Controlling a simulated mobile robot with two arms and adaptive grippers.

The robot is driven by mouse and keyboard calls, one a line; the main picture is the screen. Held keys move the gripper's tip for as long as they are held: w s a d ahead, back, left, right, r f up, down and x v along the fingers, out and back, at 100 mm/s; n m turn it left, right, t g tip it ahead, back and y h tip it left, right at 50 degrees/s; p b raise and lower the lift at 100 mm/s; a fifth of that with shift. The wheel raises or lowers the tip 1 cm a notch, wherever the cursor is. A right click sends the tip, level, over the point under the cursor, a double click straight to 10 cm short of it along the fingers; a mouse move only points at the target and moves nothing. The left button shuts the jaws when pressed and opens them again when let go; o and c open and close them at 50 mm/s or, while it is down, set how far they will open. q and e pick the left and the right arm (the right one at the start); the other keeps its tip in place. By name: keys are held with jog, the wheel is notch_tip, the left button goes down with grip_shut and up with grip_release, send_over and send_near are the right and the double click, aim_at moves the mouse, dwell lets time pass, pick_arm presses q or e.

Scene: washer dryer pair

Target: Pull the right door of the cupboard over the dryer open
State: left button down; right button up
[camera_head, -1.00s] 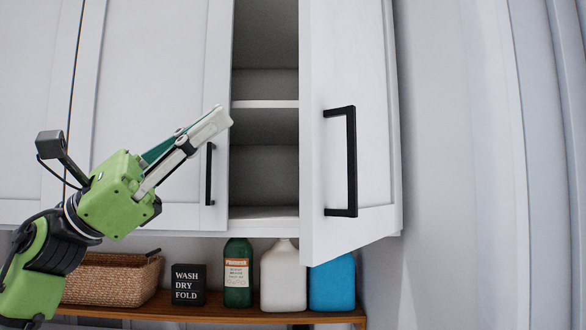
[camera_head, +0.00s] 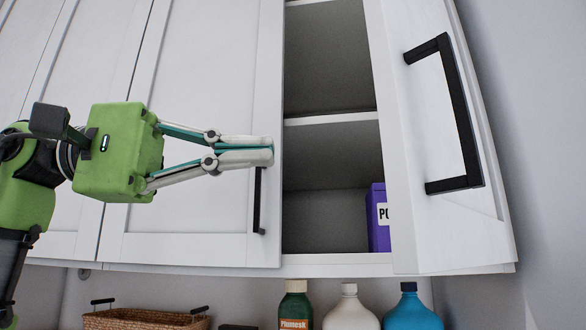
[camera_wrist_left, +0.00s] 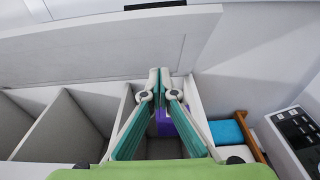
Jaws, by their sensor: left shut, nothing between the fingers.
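The cupboard's right door (camera_head: 408,160) stands partly open, swung out to the right, with a black bar handle (camera_head: 462,120) on its front. The left door (camera_head: 205,200) is shut and has a slim black handle (camera_head: 260,200). My left gripper (camera_head: 270,150) is shut and empty, level, pointing right. Its tips overlap the left door's right edge in the head view, left of the opening and apart from the right door. In the left wrist view, the shut fingertips (camera_wrist_left: 160,75) point toward a white panel with a dark handle. My right gripper is not in view.
Inside the opening are grey shelves and a purple box (camera_head: 378,215). Below the cupboard stand a basket (camera_head: 145,318), a green bottle (camera_head: 295,308), a white bottle (camera_head: 349,308) and a blue bottle (camera_head: 410,310). A wall (camera_head: 545,130) is close on the right.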

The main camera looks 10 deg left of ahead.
pick_arm(q)
jog(key=d+p, duration=0.2)
jog(key=d, duration=1)
jog(key=shift+s, duration=0.45)
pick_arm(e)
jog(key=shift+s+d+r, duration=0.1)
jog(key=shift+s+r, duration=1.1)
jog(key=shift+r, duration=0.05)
